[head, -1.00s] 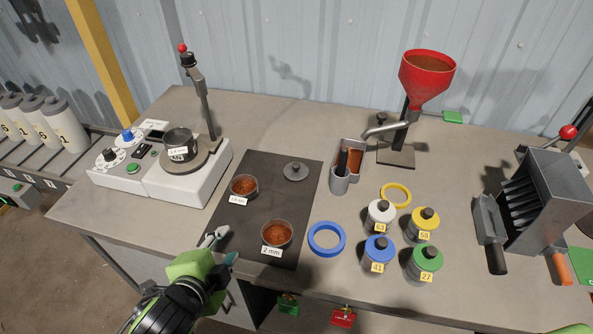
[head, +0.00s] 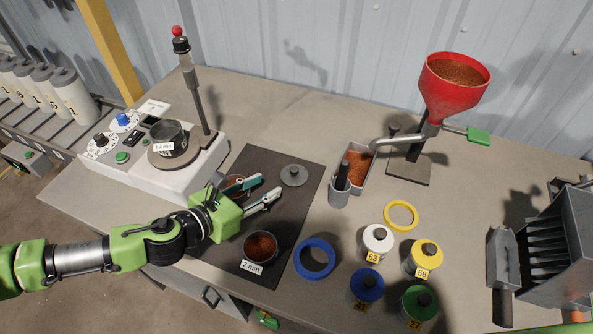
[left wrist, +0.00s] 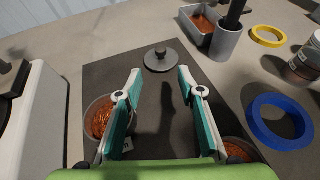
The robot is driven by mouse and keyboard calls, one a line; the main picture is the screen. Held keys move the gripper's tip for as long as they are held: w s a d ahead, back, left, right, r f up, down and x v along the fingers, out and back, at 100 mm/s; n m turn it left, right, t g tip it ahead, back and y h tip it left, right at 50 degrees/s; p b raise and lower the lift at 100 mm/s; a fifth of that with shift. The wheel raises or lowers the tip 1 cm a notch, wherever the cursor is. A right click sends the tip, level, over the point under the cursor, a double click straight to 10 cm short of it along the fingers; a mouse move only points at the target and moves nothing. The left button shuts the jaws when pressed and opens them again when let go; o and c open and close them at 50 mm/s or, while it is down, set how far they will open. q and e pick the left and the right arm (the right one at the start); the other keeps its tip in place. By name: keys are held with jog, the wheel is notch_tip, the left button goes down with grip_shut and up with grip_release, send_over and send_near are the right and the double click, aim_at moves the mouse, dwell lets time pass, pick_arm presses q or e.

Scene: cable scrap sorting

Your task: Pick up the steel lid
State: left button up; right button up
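The steel lid (head: 294,176) is a grey disc with a dark knob, lying flat near the back right of the dark mat (head: 272,161). It also shows in the left wrist view (left wrist: 161,59), ahead of the fingertips. My left gripper (head: 268,188) is over the mat, to the left and front of the lid and apart from it. Its two fingers (left wrist: 158,72) are spread with nothing between them. It partly covers the left bowl of copper bits in the head view; this bowl (left wrist: 101,118) shows in the left wrist view. My right gripper is in neither view.
The 2 mm bowl (head: 261,249) stands at the mat's front. A blue ring (head: 299,262) and a yellow ring (head: 389,215) lie to the right, near several lidded jars. A cup (head: 339,193) and a scrap tray (head: 357,168) stand right of the lid. A sieve shaker (head: 190,182) stands left.

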aim_at(291, 171)
pick_arm(q)
jog(key=x, duration=0.3)
jog(key=shift+w+d+f, duration=0.1)
jog(key=shift+w+d, duration=0.1)
jog(key=shift+x, duration=1.05)
jog(key=shift+w+d, duration=0.2)
jog(key=shift+w, duration=0.05)
jog(key=p+x, duration=0.1)
jog(key=x, duration=0.2)
jog(key=shift+w+d, duration=0.15)
jog(key=shift+w+d+f, duration=0.25)
jog(key=shift+w+d, duration=0.05)
jog(key=shift+w, duration=0.05)
jog(key=shift+c, duration=0.7)
jog(key=c, duration=0.7)
grip_shut()
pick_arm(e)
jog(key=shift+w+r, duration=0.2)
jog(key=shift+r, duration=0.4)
